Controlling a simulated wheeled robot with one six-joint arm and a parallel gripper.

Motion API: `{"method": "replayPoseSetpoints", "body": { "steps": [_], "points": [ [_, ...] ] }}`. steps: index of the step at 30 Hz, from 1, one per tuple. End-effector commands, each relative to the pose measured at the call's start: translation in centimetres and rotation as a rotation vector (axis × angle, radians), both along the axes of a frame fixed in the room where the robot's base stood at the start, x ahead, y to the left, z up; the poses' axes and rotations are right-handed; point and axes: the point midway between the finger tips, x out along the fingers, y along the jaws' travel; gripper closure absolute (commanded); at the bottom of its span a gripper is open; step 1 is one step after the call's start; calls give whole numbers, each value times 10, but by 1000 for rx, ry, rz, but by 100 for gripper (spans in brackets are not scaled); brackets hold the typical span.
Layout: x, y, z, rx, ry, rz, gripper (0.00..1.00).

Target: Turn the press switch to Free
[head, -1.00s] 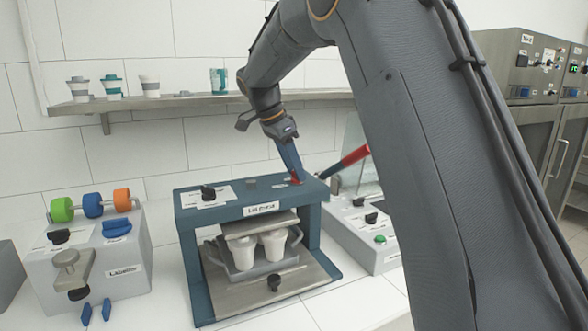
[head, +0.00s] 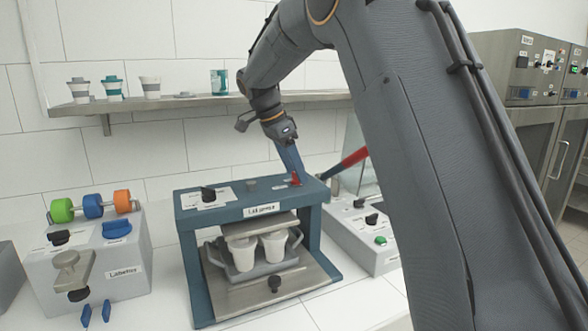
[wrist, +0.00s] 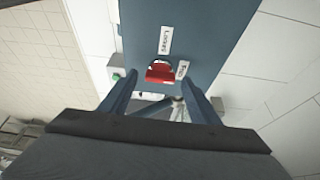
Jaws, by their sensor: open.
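The lid press (head: 262,211) is a blue frame on the counter. A small red switch (head: 295,180) sits on the right part of its top. In the wrist view the red switch (wrist: 160,72) lies between a "Locked" label (wrist: 166,40) and a "Free" label (wrist: 182,70). Which label it is set to I cannot tell. My gripper (head: 294,171) points down at the red switch. In the wrist view my gripper (wrist: 160,84) is open, one blue finger each side, with the switch ahead between the tips. Contact is not clear.
A black knob (head: 208,194) stands on the press top's left. White cups (head: 243,254) sit in a holder inside the press. A red-handled lever (head: 350,160) rises close to the right of my gripper. A labelled machine (head: 90,265) stands left; a shelf (head: 190,104) runs behind.

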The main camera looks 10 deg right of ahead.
Motion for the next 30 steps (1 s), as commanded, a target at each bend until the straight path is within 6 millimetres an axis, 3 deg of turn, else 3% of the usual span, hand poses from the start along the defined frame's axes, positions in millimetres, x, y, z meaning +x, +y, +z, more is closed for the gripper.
{"method": "replayPoseSetpoints", "body": {
  "steps": [15,30],
  "points": [
    [-4,26,62,2,-4,1,44],
    [-5,29,72,0,-1,0,44]
  ]
}}
